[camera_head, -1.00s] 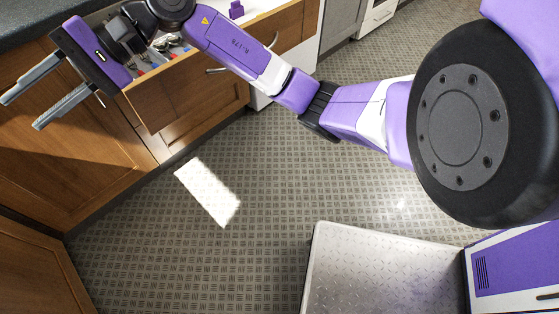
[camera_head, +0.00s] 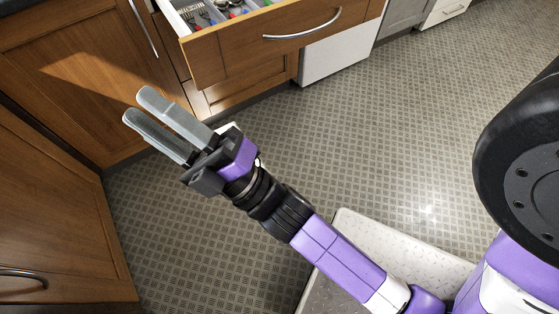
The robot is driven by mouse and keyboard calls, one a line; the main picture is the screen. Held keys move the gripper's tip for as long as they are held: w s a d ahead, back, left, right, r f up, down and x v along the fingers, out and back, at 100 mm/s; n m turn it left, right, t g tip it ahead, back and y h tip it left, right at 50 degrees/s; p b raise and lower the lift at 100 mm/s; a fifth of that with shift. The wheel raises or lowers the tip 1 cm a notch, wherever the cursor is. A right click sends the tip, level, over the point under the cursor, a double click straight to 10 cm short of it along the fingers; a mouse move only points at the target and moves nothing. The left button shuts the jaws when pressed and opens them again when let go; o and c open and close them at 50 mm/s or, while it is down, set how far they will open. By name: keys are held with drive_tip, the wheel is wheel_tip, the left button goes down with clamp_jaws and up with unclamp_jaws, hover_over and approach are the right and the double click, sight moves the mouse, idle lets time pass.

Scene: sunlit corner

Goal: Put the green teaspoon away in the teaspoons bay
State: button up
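The open drawer (camera_head: 235,45) at the top holds a light cutlery tray (camera_head: 172,8) with metal cutlery and small coloured handles in it. The frame's top edge cuts it off, and I cannot tell the green teaspoon or the teaspoons bay apart there. My gripper (camera_head: 137,105) is in front of the drawer, lower and to its left, over the floor and lower cabinet. Its two grey fingers point to the upper left, with a gap between them. Nothing shows between them.
Wooden cabinet doors (camera_head: 75,75) stand at the left, and another door (camera_head: 50,240) with a metal handle at the lower left. A white panel (camera_head: 338,55) is right of the drawer. The patterned floor (camera_head: 400,130) is clear in the middle.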

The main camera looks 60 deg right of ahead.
drive_tip(key=s+d+f+m+g, duration=0.2)
drive_tip(key=s+f+m+g, duration=0.3)
drive_tip(key=s+f, duration=0.5)
drive_tip(key=s+d+f+m+g+h, duration=0.1)
drive_tip(key=s+d+f+m+g, duration=0.1)
drive_tip(key=s+f+m+g, duration=0.4)
drive_tip(key=s+f+m, duration=0.3)
drive_tip(key=s+m, duration=0.1)
drive_tip(key=s, duration=0.1)
drive_tip(key=shift+f+g, duration=0.3)
drive_tip(key=shift+f, duration=0.05)
wheel_tip(320, 180, up, 16)
drive_tip(key=p, duration=1.6)
